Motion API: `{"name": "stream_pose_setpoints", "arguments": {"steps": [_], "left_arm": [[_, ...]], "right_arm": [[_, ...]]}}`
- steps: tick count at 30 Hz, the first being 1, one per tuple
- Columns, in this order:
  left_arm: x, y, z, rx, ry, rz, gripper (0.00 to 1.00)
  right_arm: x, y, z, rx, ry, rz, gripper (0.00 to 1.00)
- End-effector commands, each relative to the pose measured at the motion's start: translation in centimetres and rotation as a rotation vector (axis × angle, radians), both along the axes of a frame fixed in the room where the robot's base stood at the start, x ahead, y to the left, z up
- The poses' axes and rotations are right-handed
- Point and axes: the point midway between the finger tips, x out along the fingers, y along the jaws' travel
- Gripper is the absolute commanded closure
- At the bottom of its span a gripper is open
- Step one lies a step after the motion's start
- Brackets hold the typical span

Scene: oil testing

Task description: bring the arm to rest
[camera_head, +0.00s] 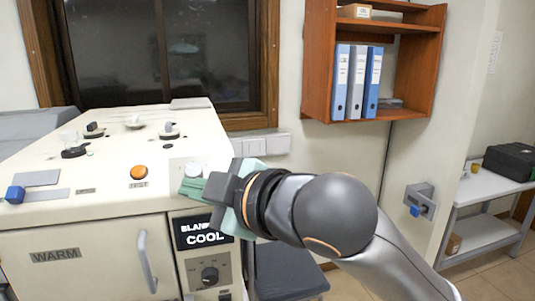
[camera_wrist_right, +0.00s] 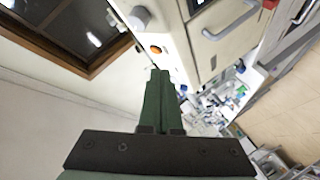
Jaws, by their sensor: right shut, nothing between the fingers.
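My right arm comes in from the lower right in the head view. Its right gripper (camera_head: 192,188) is shut and empty, close to the front right edge of the cream test machine (camera_head: 100,210), above the panel reading "COOL". I cannot tell whether it touches the machine. In the right wrist view the green fingers of the same gripper (camera_wrist_right: 159,75) lie together, pointing towards the machine's orange button (camera_wrist_right: 155,49). That button also shows in the head view (camera_head: 138,172), left of the fingers. My left gripper is not in view.
A wooden wall shelf (camera_head: 318,60) with blue and white binders (camera_head: 357,82) hangs at the upper right. A dark seat (camera_head: 285,270) is below my arm. A white side table (camera_head: 485,185) with a black case (camera_head: 512,161) stands at the far right. A window (camera_head: 160,50) is behind the machine.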

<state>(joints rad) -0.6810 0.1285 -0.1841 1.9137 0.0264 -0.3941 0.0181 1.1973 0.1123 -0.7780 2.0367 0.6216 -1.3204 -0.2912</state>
Motion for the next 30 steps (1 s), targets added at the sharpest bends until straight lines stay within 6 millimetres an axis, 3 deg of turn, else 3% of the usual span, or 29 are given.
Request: {"name": "stream_pose_setpoints", "arguments": {"steps": [9, 17, 23, 26, 30], "left_arm": [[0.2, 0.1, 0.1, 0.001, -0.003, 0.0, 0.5], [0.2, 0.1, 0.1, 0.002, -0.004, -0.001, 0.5], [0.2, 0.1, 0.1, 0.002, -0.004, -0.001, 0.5], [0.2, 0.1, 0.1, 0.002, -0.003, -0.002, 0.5], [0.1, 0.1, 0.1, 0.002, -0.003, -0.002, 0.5]], "right_arm": [[5.4, -3.5, -10.5, 0.299, 0.296, -0.142, 1.0], [7.0, -8.5, -22.5, 0.481, 0.501, -0.342, 1.0], [4.9, -13.1, -32.9, 0.559, 0.631, -0.526, 1.0], [2.6, -15.6, -38.2, 0.576, 0.689, -0.621, 1.0], [-2.1, -19.2, -45.0, 0.576, 0.756, -0.754, 1.0]]}}
